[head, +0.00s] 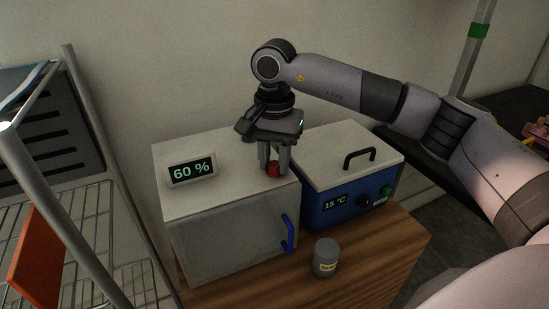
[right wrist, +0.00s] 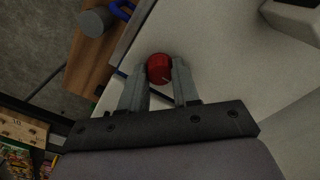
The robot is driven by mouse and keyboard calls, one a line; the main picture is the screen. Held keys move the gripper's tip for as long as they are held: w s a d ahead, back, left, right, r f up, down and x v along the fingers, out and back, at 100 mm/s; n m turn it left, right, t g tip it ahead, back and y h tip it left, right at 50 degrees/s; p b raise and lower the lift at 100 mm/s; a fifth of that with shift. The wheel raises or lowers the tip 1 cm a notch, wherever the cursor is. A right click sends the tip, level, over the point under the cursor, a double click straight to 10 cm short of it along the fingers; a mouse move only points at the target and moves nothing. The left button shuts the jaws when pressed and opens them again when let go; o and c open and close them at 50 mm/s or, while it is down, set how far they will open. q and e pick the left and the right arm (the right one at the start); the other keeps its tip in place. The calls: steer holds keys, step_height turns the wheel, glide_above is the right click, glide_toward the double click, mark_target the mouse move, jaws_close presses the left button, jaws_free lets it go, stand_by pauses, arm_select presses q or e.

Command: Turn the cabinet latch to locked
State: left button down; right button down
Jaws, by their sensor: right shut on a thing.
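The cabinet (head: 225,235) is a pale box with a grey front door and a blue handle (head: 288,234). The latch is a red round knob (head: 273,170) on the cabinet's top near its right front edge. It also shows in the right wrist view (right wrist: 159,68), with a small light mark on it. My right gripper (head: 274,165) points down over the top and is shut on the red knob, one finger at each side. The fingers hide part of the knob in the head view. I cannot tell from these frames which latch position it is in. My left gripper is not in view.
A display reading 60 % (head: 191,170) stands on the cabinet top. A blue box with a white lid (head: 345,160), reading 15 °C, stands close on the right. A grey jar (head: 325,257) stands on the wooden table (head: 385,262). A wire rack (head: 130,262) is at the left.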

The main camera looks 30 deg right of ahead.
mark_target(275, 164)
steer(key=shift+r, duration=0.1)
stand_by(0.3)
steer(key=c, duration=0.8)
jaws_free()
steer(key=shift+r, duration=3.55)
steer(key=shift+s, duration=0.1)
